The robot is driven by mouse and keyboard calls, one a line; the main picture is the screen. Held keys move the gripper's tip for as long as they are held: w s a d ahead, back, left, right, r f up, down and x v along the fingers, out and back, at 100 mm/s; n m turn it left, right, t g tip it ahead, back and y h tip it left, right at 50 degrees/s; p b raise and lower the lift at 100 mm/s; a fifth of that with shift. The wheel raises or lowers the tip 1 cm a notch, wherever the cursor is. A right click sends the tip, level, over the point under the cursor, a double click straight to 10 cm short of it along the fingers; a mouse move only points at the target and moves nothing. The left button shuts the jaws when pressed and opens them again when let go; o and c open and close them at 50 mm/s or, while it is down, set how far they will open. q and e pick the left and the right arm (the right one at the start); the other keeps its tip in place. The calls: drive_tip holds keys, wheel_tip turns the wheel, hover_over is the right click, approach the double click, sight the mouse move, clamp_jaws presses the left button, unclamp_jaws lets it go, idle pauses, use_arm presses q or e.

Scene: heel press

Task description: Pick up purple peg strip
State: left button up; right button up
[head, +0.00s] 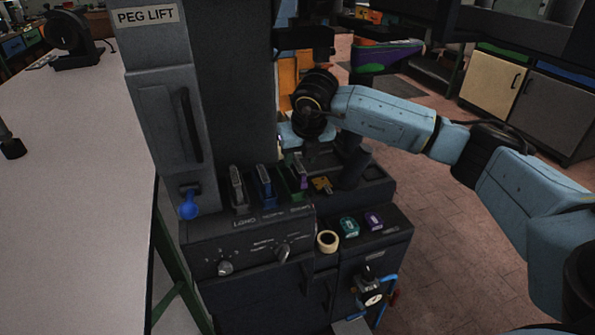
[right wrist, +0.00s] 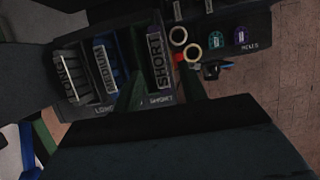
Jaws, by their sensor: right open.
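The purple peg strip (right wrist: 157,60), marked SHORT, stands in the rightmost slot of a row of strips in the right wrist view. In the head view its purple edge (head: 303,182) shows beside a green part, largely hidden. My right gripper (right wrist: 160,76) is open, with one dark finger on each side of the purple strip's near end. I cannot tell whether the fingers touch it. In the head view my right gripper (head: 302,158) hangs over the slots, its fingertips hard to make out. My left gripper is not in view.
A grey LONG strip (head: 237,188) and a blue MEDIUM strip (head: 265,186) stand close to the left.

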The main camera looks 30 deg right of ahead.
sight(298, 166)
drive_tip(key=x, duration=0.4)
drive_tip(key=shift+f, duration=0.4)
clamp_jaws()
